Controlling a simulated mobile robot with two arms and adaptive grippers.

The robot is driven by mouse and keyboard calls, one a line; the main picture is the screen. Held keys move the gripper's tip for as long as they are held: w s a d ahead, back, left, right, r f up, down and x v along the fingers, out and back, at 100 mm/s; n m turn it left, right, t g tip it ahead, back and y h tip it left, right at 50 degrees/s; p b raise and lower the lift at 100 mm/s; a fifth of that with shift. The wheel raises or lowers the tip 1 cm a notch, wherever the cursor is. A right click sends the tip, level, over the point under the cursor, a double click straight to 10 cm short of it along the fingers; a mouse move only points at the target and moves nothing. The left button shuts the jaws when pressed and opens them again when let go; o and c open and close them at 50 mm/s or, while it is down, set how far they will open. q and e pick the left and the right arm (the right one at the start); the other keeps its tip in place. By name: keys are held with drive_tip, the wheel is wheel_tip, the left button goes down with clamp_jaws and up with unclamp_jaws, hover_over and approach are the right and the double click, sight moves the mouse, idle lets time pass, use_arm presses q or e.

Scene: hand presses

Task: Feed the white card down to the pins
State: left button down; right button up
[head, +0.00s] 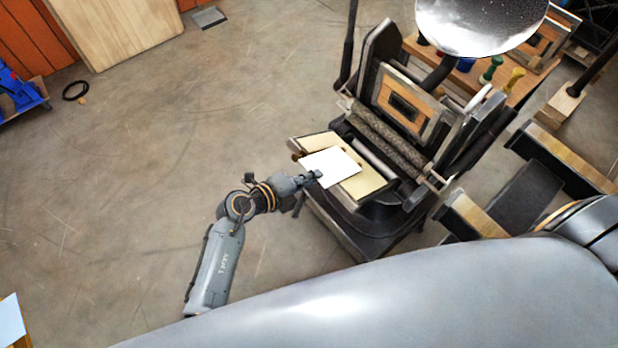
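The white card (331,167) lies over the cream feed board (363,184) at the front of the hand press (385,135), or is held just above it; I cannot tell which. My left gripper (314,177) is at the card's near left edge and appears shut on it. The pins are too small to make out. The press rollers (385,140) lie behind the board, below the wood-framed bed (408,102). My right gripper is not in view.
The round silver ink disc (482,22) tops the press. A side table (520,70) with several coloured handled tools stands behind it. Wood-topped supports (473,213) stand to the right. The floor (150,170) on the left is mostly clear.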

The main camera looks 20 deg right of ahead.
use_arm(q)
drive_tip(key=shift+s+f, duration=0.25)
drive_tip(key=shift+f, duration=0.15)
drive_tip(key=c, duration=2)
unclamp_jaws()
drive_tip(key=shift+d+f, duration=0.1)
drive_tip(key=shift+d, duration=0.1)
drive_tip(key=o, duration=0.6)
drive_tip(key=shift+w+d, duration=0.3)
drive_tip(key=shift+c, duration=0.2)
drive_tip(key=shift+a, duration=0.2)
drive_tip(key=shift+c, duration=0.4)
drive_tip(key=shift+r, duration=0.2)
drive_tip(key=shift+a, duration=0.1)
drive_tip(key=shift+p+v, duration=2.05)
drive_tip(key=shift+v, duration=0.1)
